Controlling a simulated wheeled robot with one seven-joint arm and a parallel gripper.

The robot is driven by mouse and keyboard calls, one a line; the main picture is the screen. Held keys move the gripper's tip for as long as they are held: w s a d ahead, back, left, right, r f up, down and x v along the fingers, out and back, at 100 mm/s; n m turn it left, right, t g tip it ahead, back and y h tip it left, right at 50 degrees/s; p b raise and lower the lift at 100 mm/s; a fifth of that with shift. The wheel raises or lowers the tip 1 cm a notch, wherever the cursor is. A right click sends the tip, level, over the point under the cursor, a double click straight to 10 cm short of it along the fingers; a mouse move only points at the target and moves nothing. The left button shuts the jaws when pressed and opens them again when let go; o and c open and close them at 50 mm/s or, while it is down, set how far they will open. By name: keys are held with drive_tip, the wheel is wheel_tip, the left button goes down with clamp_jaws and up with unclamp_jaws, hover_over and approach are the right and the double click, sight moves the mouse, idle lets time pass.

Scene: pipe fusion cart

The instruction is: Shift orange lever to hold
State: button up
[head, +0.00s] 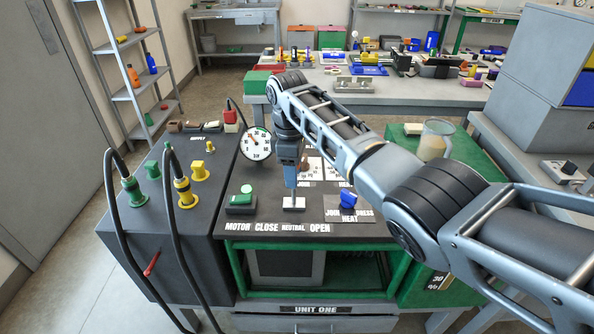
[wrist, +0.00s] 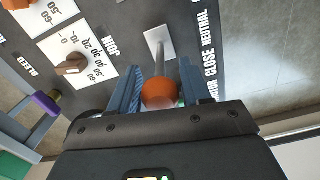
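The orange lever shows in the wrist view as an orange ball knob (wrist: 160,93) on a grey shaft rising from a pale slotted plate (wrist: 158,43). In the head view my gripper (head: 291,185) points down over that plate (head: 293,204) and hides the knob. The knob lies between my two fingers (wrist: 160,80), which stand apart with what looks like a narrow gap on each side; contact is not clear. CLOSE, NEUTRAL and OPEN labels (head: 293,228) run along the panel's front edge. I see no readable "hold" label.
A blue knob (head: 347,199) stands right of the lever by JOIN, PRESS and HEAT labels. A green knob (head: 246,190) is on the left. A dial gauge (head: 256,143) stands behind. Black hoses (head: 113,215) loop over the left cabinet; a jug (head: 436,139) stands at right.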

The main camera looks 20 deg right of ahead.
drive_tip(key=shift+o, duration=1)
drive_tip(key=shift+a+r+b, duration=0.1)
drive_tip(key=shift+r+b, duration=0.3)
drive_tip(key=shift+r, duration=3.55)
